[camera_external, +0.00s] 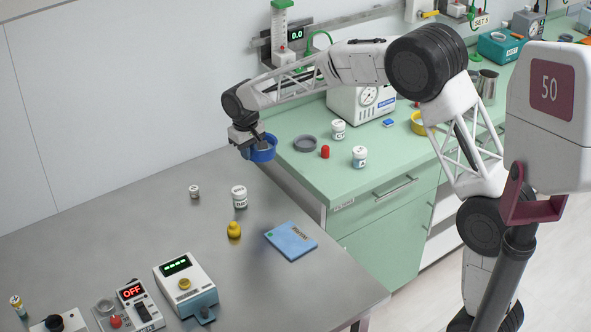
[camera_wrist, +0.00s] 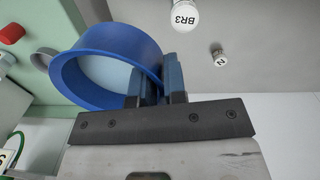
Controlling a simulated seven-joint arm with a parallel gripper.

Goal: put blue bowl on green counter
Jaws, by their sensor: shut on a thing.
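The blue bowl (camera_external: 262,149) is held in my gripper (camera_external: 251,140), up in the air near the left end of the green counter (camera_external: 338,169). In the wrist view the bowl (camera_wrist: 135,38) is tilted, with its opening towards the lower left. My gripper (camera_wrist: 160,88) is shut on its wall at the right side. In the wrist view the green counter (camera_wrist: 14,100) shows at the left edge. In the external view the bowl appears near the gap between the grey table and the counter; its exact height cannot be told.
On the counter's near end are a grey dish (camera_external: 305,143), a red cylinder (camera_external: 325,152) and white jars (camera_external: 359,157). A white gauge box (camera_external: 352,105) stands behind. The grey table (camera_external: 130,220) holds jars, a yellow object (camera_external: 234,230) and a blue booklet (camera_external: 291,241).

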